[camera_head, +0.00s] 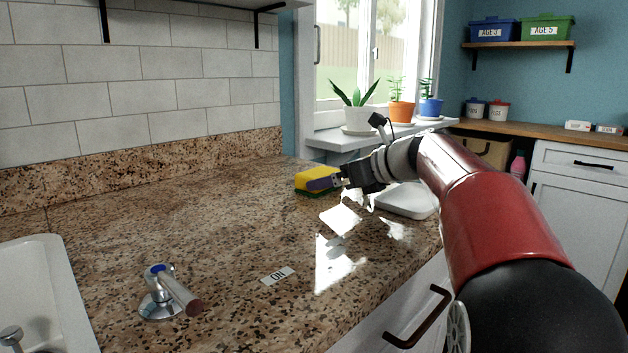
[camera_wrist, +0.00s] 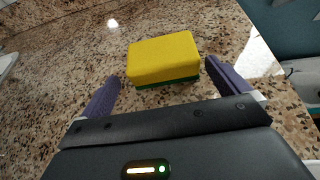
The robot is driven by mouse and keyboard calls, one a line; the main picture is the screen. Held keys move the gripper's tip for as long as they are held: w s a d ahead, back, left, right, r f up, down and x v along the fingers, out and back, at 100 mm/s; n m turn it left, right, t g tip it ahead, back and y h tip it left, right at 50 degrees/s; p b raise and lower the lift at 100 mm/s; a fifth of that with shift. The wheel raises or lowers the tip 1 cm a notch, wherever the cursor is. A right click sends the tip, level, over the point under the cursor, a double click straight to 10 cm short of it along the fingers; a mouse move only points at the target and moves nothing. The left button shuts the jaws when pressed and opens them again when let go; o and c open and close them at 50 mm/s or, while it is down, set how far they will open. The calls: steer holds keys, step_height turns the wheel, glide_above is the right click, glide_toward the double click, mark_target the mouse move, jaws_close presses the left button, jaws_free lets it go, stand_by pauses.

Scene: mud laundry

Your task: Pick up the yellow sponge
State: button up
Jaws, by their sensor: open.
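The yellow sponge (camera_head: 313,179) with a green underside lies on the granite counter toward its far end. In the wrist view the sponge (camera_wrist: 163,57) sits just ahead of my gripper, with its near part about level with the fingertips. My gripper (camera_head: 325,183) is low over the counter beside the sponge. In the wrist view the gripper (camera_wrist: 162,80) is open, with one purple finger on each side and a gap between each finger and the sponge. In the head view a finger hides part of the sponge's near side.
A white tray-like item (camera_head: 406,201) lies on the counter behind my forearm. A faucet handle (camera_head: 162,296), a white sink (camera_head: 40,290) and an "ON" label (camera_head: 278,276) are nearer. Potted plants (camera_head: 355,117) stand on the windowsill. The counter (camera_head: 190,215) left of the sponge is clear.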

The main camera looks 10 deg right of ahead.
steer(key=x, duration=0.5)
steer(key=shift+w+a+r, duration=0.1)
steer(key=shift+w+r, duration=0.05)
steer(key=shift+w, duration=0.25)
steer(key=c, duration=0.8)
